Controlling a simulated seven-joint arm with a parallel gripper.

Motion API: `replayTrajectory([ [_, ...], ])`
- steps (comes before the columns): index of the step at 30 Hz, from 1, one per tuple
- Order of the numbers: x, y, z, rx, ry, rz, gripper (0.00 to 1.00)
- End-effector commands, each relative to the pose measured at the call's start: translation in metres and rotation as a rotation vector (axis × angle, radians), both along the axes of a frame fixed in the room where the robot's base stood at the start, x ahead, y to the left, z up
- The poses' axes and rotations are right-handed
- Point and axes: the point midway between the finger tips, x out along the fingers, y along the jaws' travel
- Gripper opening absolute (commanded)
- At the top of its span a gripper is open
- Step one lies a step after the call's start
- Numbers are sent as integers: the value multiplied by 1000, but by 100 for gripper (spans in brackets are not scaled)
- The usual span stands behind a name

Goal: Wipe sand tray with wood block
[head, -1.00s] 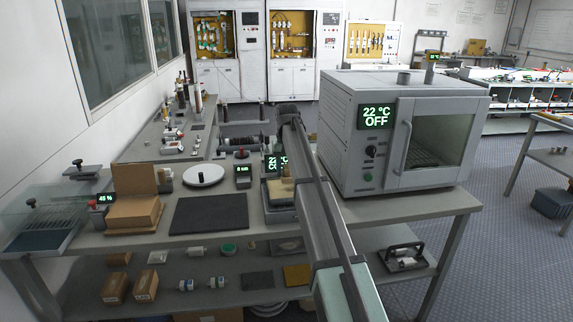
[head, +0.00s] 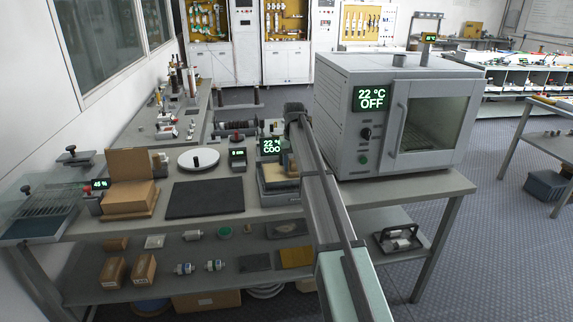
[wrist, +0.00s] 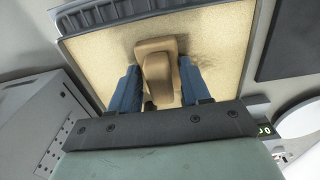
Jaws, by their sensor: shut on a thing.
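The sand tray (wrist: 100,62) fills the middle of the wrist view, a shallow square of tan sand with a grey rim. A dark, rough smear marks the sand just right of the block. The tan wood block (wrist: 156,72) is between the blue fingers of my gripper (wrist: 158,66), which is shut on it over the sand. I cannot tell whether the block touches the sand. In the head view the tray (head: 277,184) sits on the bench left of my arm, which partly hides it. The block and fingers are hard to make out there.
A large grey oven (head: 340,135) stands close on the right of the tray. A dark mat (head: 205,198) lies to its left, with a white disc (head: 199,160) behind. A display (head: 270,146) stands behind the tray. A cardboard box (head: 129,198) is farther left.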

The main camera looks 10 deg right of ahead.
Motion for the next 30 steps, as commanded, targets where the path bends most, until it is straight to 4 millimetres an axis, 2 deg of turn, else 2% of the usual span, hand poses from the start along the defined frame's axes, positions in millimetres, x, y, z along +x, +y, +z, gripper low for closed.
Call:
replayTrajectory([
  [2, 0, -7, 0, -1, 0, -1, 14],
  [6, 0, 10, 0, 0, 0, 3, 14],
  [18, 3, 44, 0, 0, 0, 2, 14],
  [20, 11, 43, 0, 0, 0, 0, 14],
  [30, 7, 10, 0, 0, 0, 0, 14],
])
